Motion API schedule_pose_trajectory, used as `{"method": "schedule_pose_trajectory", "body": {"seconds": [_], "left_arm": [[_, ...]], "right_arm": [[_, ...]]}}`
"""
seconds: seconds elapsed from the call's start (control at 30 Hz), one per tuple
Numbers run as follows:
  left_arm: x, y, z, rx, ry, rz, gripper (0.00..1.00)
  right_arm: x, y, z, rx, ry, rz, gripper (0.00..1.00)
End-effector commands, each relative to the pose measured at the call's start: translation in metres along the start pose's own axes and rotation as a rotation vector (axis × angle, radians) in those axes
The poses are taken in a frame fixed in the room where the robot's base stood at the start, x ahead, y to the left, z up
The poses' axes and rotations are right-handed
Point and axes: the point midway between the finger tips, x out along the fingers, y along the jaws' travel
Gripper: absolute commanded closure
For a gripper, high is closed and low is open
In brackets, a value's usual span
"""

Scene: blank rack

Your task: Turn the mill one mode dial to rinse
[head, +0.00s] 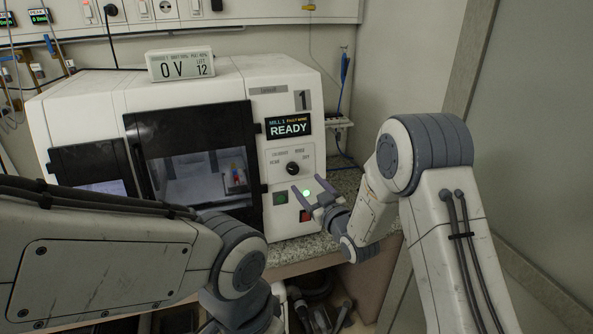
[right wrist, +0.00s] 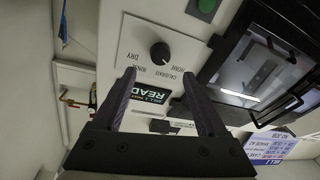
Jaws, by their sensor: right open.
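The mill one mode dial (head: 292,168) is a round black knob on the white front panel of the mill (head: 281,217), below its READY display (head: 289,127). In the right wrist view the dial (right wrist: 160,53) sits on a plate with the labels DRY, RINSE, CALIBRATE and HOME. I cannot tell which label its pointer faces. My right gripper (head: 310,189) is open and empty, in front of the panel and a little below the dial. In the right wrist view the dial shows just beyond the gap between the fingertips (right wrist: 158,73), apart from them. My left gripper is not in view.
The mill's dark-framed window (head: 195,160) is left of the panel. A small display box (head: 180,65) stands on top. A wall is at the right.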

Motion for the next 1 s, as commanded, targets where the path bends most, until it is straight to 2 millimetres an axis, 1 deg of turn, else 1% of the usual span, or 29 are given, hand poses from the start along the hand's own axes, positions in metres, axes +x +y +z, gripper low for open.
{"method": "schedule_pose_trajectory", "body": {"seconds": [0.03, 0.2, 0.3, 0.4, 0.57, 0.83, 0.87, 0.9, 0.97, 1.0], "left_arm": [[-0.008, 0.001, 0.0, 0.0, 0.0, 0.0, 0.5], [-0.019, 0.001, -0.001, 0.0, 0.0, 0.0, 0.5], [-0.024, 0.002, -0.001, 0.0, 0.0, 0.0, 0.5], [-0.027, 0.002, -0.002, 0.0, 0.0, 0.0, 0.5], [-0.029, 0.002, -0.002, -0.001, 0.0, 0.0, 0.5], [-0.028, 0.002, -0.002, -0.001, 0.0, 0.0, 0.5], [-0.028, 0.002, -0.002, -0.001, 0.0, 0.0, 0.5], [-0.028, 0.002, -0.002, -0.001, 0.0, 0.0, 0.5], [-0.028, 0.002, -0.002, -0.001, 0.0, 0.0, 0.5], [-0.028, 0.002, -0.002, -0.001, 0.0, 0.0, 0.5]], "right_arm": [[0.01, 0.0, -0.003, 0.0, 0.001, -0.002, 0.25], [0.042, 0.0, -0.003, 0.001, 0.0, -0.001, 0.25], [0.057, -0.001, -0.003, 0.001, 0.0, -0.001, 0.25], [0.068, -0.001, -0.002, 0.001, -0.002, -0.002, 0.25], [0.077, -0.001, -0.001, 0.001, -0.002, -0.001, 0.25], [0.078, -0.001, 0.0, 0.001, -0.003, -0.001, 0.25], [0.078, -0.001, 0.0, 0.001, -0.002, -0.001, 0.32], [0.078, -0.001, 0.0, 0.001, -0.002, -0.001, 0.48], [0.078, -0.001, 0.0, 0.001, -0.002, -0.001, 0.71], [0.078, -0.001, 0.0, 0.001, -0.002, -0.001, 0.86]]}}
